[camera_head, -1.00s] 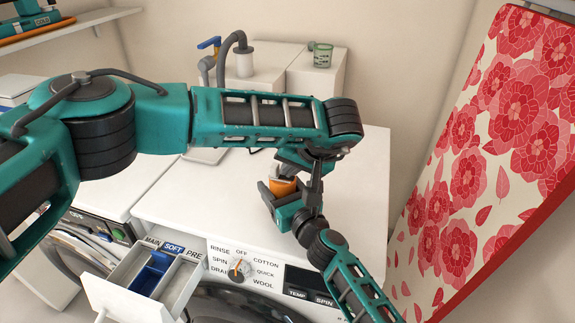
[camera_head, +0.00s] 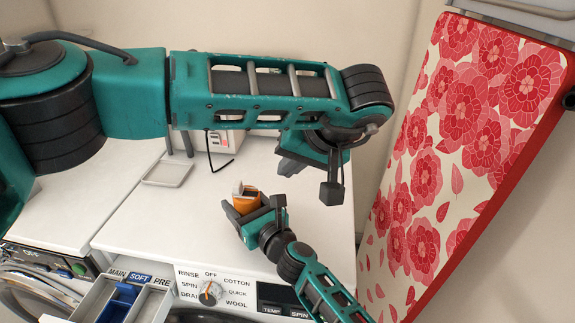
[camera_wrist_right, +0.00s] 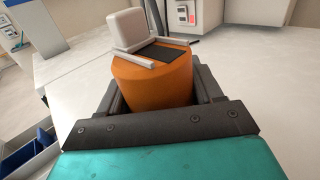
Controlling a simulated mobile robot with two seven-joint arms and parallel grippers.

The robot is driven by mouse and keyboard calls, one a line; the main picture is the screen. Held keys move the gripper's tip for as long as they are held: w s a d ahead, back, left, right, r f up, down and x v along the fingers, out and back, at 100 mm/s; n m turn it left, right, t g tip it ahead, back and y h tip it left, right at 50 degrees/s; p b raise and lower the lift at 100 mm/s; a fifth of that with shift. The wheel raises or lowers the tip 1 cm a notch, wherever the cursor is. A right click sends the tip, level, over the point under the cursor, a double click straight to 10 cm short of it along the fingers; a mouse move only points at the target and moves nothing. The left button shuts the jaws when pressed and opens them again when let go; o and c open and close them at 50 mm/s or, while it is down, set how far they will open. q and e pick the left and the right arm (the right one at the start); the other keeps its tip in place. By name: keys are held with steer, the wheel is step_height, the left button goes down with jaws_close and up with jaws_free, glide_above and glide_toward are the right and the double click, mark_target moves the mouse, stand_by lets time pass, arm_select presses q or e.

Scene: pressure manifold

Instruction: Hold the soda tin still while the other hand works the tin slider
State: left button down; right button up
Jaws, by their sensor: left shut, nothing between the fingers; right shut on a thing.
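The soda tin (camera_head: 246,203) is a small orange can above the white washer top. It also shows in the right wrist view (camera_wrist_right: 152,80), standing upright between dark jaws. My right gripper (camera_head: 248,210) is shut around its sides. On the tin's top is the tin slider, a pale block (camera_wrist_right: 128,30) at the far left end of two light rails, with a dark strip (camera_wrist_right: 163,54) between them. The slider's block shows in the head view (camera_head: 238,188). My left gripper (camera_head: 291,163) is shut and empty, up and right of the tin and apart from it; its fingertips are partly hidden.
The washer top (camera_head: 170,225) is mostly clear. A shallow pale tray (camera_head: 167,174) lies at its back left. A detergent drawer (camera_head: 122,300) stands open at the front, beside a dial (camera_head: 210,293). A red flowered ironing board (camera_head: 450,150) leans along the right.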

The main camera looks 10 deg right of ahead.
steer(key=o, duration=1.2)
steer(key=shift+c, duration=0.2)
